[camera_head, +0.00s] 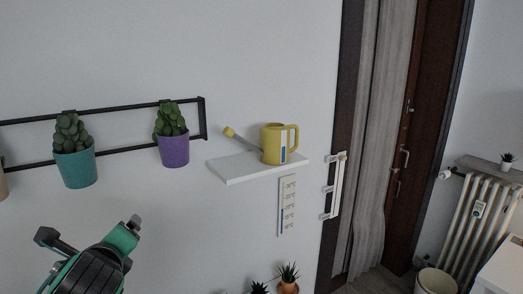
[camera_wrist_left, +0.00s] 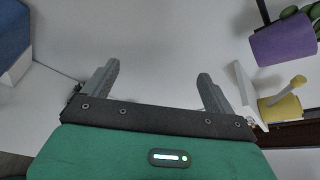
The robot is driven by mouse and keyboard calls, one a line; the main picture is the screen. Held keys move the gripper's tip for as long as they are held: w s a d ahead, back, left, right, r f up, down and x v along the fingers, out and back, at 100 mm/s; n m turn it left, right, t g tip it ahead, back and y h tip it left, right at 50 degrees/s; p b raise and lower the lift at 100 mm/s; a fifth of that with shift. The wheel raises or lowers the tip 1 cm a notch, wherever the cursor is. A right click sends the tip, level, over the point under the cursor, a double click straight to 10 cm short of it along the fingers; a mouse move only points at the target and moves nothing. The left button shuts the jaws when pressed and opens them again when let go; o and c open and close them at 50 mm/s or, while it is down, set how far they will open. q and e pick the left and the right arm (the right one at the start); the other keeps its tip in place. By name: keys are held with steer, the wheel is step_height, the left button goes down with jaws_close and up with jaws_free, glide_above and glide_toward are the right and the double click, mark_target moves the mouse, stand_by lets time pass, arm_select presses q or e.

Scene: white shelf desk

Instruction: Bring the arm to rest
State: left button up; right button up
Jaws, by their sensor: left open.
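My left gripper (camera_head: 89,229) comes in at the bottom left of the head view, green and black, in front of the white wall. In the left wrist view my left gripper (camera_wrist_left: 159,70) is open, its two grey fingers wide apart with nothing between them. It is apart from the pots and the shelf. My right gripper is in neither view.
A white shelf (camera_head: 238,169) on the wall bears a yellow watering can (camera_head: 272,145). A teal pot (camera_head: 76,169) and a purple pot (camera_head: 174,152) hang on a black rail to its left. Small plants (camera_head: 288,274) stand below. A radiator (camera_head: 478,225) is far right.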

arm_select(q)
steer(key=s+d+f+n+g+h, duration=0.1)
steer(key=s+d+f+n+g, duration=0.15)
steer(key=f, duration=0.45)
steer(key=s+d+f+n+g+h, duration=0.1)
steer(key=s+f+n, duration=0.1)
steer(key=f+n, duration=0.35)
steer(key=s+d+f+n+g+h, duration=0.3)
steer(key=s+f+n+g, duration=0.3)
steer(key=s+f+n, duration=1.25)
steer(key=s+f+m+g+b, duration=0.1)
steer(key=s+f+m+b, duration=0.15)
steer(key=f, duration=1.85)
steer(key=s+f+m+b, duration=0.15)
steer(key=f+b, duration=0.25)
steer(key=f, duration=1.6)
steer(key=s+a+f+b, duration=0.1)
steer(key=s+f+b, duration=0.1)
steer(key=s+f, duration=0.7)
steer(key=s+a+f+g+b, duration=0.1)
steer(key=s+a+f+b, duration=0.1)
steer(key=s+f, duration=0.7)
step_height(320, 180, down, 8)
steer(key=shift+s+r+m+b, duration=0.1)
steer(key=shift+s+m+b, duration=0.2)
steer(key=shift+b, duration=0.25)
